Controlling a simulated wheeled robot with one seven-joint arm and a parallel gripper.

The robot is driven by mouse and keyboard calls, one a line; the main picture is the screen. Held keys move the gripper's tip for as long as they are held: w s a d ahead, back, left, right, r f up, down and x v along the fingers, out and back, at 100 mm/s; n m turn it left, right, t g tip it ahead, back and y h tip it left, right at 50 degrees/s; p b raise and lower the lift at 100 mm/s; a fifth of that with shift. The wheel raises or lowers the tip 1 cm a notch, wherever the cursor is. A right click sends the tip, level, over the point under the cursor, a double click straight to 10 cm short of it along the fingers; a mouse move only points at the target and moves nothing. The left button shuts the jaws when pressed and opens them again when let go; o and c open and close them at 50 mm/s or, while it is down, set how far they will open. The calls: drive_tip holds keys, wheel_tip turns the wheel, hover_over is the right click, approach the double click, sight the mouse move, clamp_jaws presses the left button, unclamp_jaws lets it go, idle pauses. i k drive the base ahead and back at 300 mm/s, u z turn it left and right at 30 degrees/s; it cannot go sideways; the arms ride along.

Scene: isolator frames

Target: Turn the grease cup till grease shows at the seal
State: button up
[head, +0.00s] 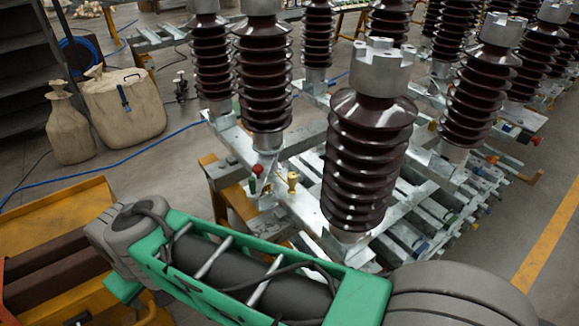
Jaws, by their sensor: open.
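My arm crosses the bottom of the head view, and my gripper is not in view. A small brass-yellow fitting (292,182) stands upright on the galvanised frame (308,207), left of the large front insulator (368,150). It looks like the grease cup, but it is too small to be sure. To its left, at the foot of another insulator, is a small red-topped fitting (257,171) with a green part below it. I cannot make out any seal or grease.
Several ribbed brown insulators stand on the steel frames. Two tan sacks (123,105) sit on the floor at left, with a blue hose (120,160) running past them. A yellow cart (60,215) stands at lower left. The floor at right is open beside a yellow line (548,240).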

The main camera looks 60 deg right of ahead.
sight(292, 176)
drive_tip(key=u, duration=0.05)
drive_tip(key=k, duration=0.25)
drive_tip(key=u, duration=0.95)
drive_tip(key=i, duration=0.8)
drive_tip(key=z, duration=2.85)
drive_tip(key=i, duration=0.5)
drive_tip(key=z, duration=0.35)
drive_tip(key=k, duration=0.15)
drive_tip(key=u, duration=0.1)
